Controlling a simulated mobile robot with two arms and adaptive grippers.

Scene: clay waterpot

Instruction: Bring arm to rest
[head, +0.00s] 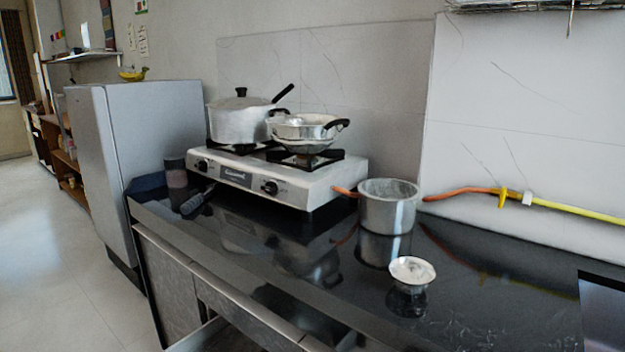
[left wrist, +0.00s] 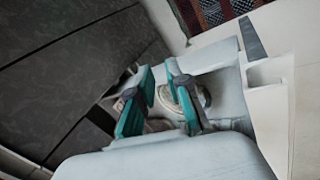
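My left gripper (left wrist: 160,72) shows in the left wrist view, with two teal fingers set apart and a gap between them. I see nothing held in it. Behind the fingers are pale surfaces and a round metallic shape that I cannot identify. Neither arm shows in the head view, and my right gripper is in no frame. No clay waterpot can be made out.
A black counter (head: 330,285) carries a two-burner stove (head: 305,188) with a lidded pot (head: 235,120) and pans (head: 303,127). A metal pot (head: 388,208) and small bowl (head: 412,270) stand to the right. A grey fridge (head: 150,150) stands left; floor (head: 75,270) there is clear.

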